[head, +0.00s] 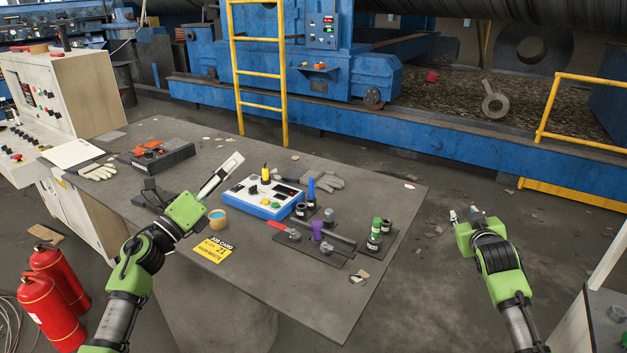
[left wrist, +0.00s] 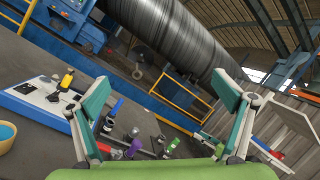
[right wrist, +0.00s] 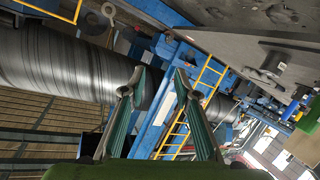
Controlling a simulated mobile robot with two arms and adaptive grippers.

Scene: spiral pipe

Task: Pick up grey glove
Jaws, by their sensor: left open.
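The grey glove (head: 322,178) lies on the grey table behind the white-and-blue control box. A paler glove (head: 97,171) lies at the table's far left end. My left gripper (head: 221,177) is above the table, left of the control box and apart from both gloves. Its two fingers (left wrist: 160,95) stand wide apart with nothing between them. My right gripper (head: 465,212) is off the table's right side, away from the grey glove. Its fingers (right wrist: 161,74) are apart and empty. I cannot make out the grey glove in either wrist view.
Fire extinguishers (head: 50,310) stand at left. A yellow ladder (head: 237,70) rises behind.

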